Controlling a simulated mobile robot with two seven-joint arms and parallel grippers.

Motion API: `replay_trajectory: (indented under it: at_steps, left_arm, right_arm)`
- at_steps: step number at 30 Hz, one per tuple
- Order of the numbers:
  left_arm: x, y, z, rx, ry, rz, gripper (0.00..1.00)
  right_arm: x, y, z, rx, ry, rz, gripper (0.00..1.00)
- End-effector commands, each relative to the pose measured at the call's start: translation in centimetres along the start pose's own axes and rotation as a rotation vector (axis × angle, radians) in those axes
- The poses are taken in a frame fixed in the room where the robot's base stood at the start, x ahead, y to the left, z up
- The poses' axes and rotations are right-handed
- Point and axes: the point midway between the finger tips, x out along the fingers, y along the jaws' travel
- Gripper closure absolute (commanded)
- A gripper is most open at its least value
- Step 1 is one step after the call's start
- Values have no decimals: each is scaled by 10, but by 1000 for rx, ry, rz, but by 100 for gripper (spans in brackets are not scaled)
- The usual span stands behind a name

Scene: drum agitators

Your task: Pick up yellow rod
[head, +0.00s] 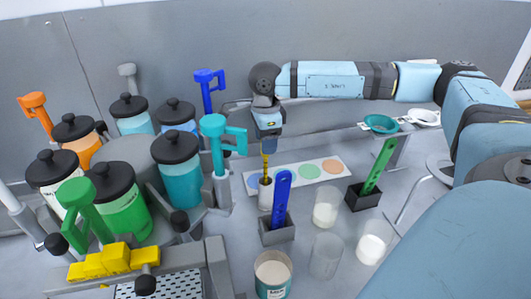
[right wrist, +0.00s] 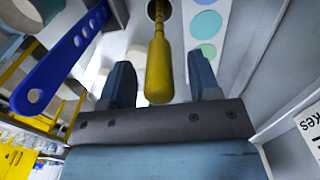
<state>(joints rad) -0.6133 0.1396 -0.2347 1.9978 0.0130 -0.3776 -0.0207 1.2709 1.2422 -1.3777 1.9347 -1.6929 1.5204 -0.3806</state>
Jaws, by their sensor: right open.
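The yellow rod (head: 266,168) stands roughly upright in a small pale holder (head: 265,195) left of the blue scoop. In the right wrist view the rod (right wrist: 159,66) points its thick end toward me, and its thin end runs into a dark round opening. My right gripper (head: 268,141) points down over the rod's top. In the right wrist view its two fingers (right wrist: 160,82) are apart, with the rod's thick end between them and gaps on both sides. My left gripper is not in view.
The blue scoop (head: 281,195) stands close to the rod in a grey block. A green scoop (head: 379,165), a card with coloured circles (head: 330,166) and clear cups (head: 326,207) are to the right. Black-lidded jars (head: 180,170) and a teal dispenser (head: 217,145) crowd the left.

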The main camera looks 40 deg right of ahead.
Motion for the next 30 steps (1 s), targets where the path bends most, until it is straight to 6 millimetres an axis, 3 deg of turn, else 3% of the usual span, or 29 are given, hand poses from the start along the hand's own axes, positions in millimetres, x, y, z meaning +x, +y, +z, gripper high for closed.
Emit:
replay_trajectory:
  at_steps: [5,8,12,13,23,30]
  left_arm:
    - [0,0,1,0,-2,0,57]
    - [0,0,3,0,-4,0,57]
    - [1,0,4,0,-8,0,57]
    - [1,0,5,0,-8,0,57]
    - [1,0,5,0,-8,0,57]
    - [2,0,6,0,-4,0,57]
  right_arm:
    - [0,0,0,0,-1,0,44]
    - [0,0,0,0,-1,0,62]
    - [0,0,0,0,-1,0,94]
    - [0,0,0,0,-1,0,98]
    - [-2,0,0,1,-2,-1,98]
    - [-25,-1,0,1,-3,-4,98]
